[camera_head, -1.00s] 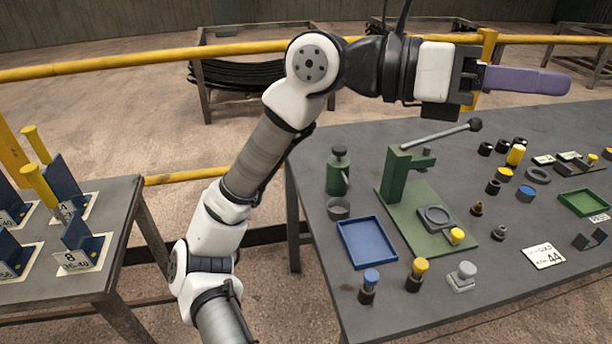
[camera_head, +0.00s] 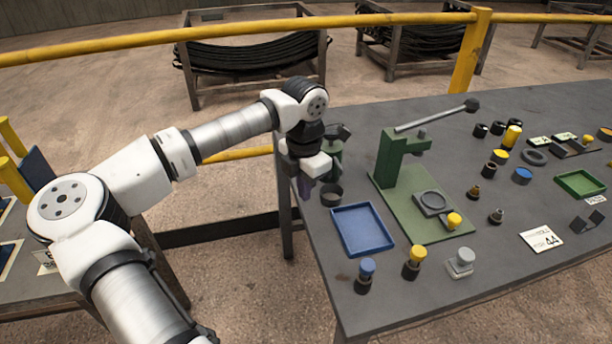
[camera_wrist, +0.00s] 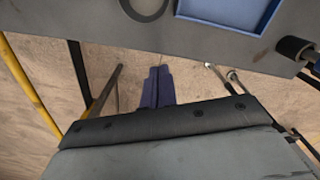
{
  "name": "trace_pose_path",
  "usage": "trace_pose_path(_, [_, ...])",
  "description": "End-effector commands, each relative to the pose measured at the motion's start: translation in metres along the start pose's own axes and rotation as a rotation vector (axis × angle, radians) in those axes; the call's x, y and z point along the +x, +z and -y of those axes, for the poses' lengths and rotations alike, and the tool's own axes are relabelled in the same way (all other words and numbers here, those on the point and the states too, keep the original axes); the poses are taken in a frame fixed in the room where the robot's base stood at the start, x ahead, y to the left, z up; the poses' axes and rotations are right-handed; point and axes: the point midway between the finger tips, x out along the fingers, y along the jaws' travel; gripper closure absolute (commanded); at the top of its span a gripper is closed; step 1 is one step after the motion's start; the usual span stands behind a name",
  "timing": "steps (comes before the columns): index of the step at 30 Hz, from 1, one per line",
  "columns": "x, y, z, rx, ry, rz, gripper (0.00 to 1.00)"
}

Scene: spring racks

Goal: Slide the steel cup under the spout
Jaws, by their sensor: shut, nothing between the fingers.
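The steel cup (camera_head: 331,195) is a small grey open cup standing upright near the table's left edge, in front of the green dispenser (camera_head: 335,173). The dispenser is partly hidden behind my wrist, and its spout cannot be made out clearly. The cup's rim also shows at the top of the wrist view (camera_wrist: 146,15). My gripper (camera_head: 304,192) points down with its purple fingers just left of the cup, apart from it, by the table's left edge. In the wrist view the fingers (camera_wrist: 157,82) are shut and empty, with floor behind them.
A blue tray (camera_head: 335,212) lies just right of and nearer than the cup. A green lever press (camera_head: 393,165) stands to the right. Several capped small parts (camera_head: 365,277) stand along the front. A yellow rail (camera_head: 240,154) runs behind the table's left side.

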Motion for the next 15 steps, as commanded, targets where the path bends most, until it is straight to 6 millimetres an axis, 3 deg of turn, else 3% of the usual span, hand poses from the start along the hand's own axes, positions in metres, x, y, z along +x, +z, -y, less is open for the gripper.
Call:
trace_pose_path(7, [0.053, 0.001, 0.002, 0.002, -0.005, 0.002, 1.00])
trace_pose_path(15, [0.053, 0.035, 0.002, 0.003, -0.002, 0.003, 1.00])
